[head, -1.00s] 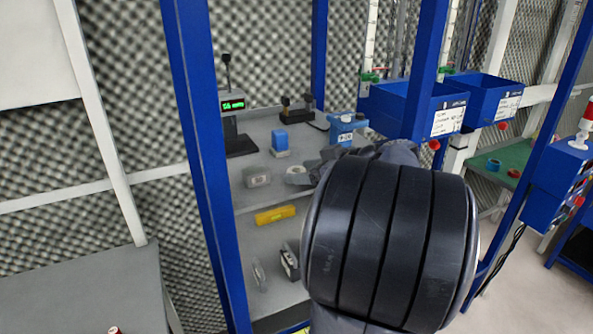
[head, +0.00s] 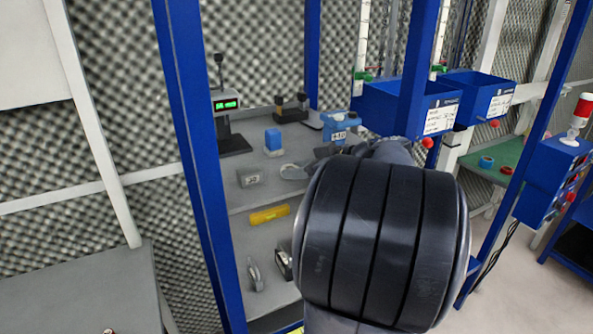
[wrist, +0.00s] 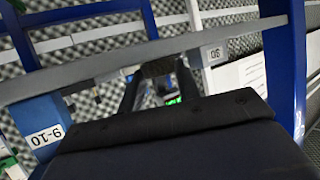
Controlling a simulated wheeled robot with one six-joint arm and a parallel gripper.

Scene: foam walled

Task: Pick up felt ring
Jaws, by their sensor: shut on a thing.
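The felt ring (head: 292,172), small and pale grey, shows in the head view at the left tip of my gripper, just above the grey bench. My gripper (head: 308,163) is shut on it; my dark wrist and forearm hide much of the jaws. The ring looks tilted, and its clearance from the bench is hard to judge. In the wrist view my gripper (wrist: 158,85) shows as two dark fingers, with the held ring not clearly visible between them.
A blue box (head: 340,124) is behind the gripper. Blue bins (head: 437,116) and a blue post (head: 418,75) stand close on the right.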

